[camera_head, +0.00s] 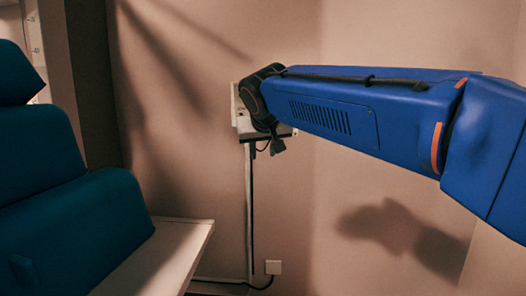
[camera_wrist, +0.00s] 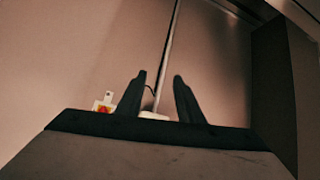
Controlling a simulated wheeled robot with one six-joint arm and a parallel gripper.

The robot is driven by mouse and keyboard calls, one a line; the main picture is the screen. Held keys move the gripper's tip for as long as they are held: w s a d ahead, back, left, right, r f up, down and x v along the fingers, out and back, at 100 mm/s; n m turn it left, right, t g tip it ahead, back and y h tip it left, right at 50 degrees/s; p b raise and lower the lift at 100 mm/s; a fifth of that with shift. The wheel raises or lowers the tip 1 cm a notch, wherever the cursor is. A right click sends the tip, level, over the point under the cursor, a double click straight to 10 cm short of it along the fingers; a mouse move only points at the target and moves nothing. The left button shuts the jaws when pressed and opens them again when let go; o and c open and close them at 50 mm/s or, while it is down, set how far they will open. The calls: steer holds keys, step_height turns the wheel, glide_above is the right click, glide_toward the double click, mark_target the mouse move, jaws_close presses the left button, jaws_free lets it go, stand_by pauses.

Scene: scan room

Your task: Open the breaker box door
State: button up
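The pale breaker box (camera_head: 243,128) is on the wall in the head view. My arm hides most of it, so I cannot tell how its door stands. My gripper (camera_head: 277,146) is small and dark there, at the box's lower right; I cannot tell whether it touches. In the wrist view my gripper (camera_wrist: 160,75) has its two dark fingers apart with nothing clearly held between them. A small pale piece with a red and yellow mark (camera_wrist: 103,106) shows left of the fingers, and a white part (camera_wrist: 153,116) shows low between them.
A teal padded chair (camera_head: 80,235) and a pale ledge (camera_head: 165,255) fill the lower left. The wall right of the conduit is bare.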

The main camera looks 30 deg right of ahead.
steer(key=shift+w, duration=0.1)
steer(key=c, duration=0.8)
steer(key=shift+w+d+f+y, duration=0.1)
steer(key=shift+w+f+y, duration=0.15)
steer(key=shift+f+y, duration=0.1)
jaws_close()
steer(key=w+d+r+m+y, duration=0.1)
steer(key=w+d+m+y, duration=0.2)
steer(key=w+m+y, duration=0.55)
steer(key=w+d+r+m+t+y, duration=0.1)
steer(key=w+d+r+t, duration=0.35)
steer(key=d+r, duration=0.35)
steer(key=w+d+r+t+y, duration=0.1)
steer(key=w+d+r+t, duration=0.4)
steer(key=d, duration=0.5)
steer(key=w+a+r+g, duration=0.1)
steer(key=w+a, duration=0.3)
steer(key=w, duration=0.4)
steer(key=shift+w+r, duration=0.25)
steer(key=shift+w, duration=0.15)
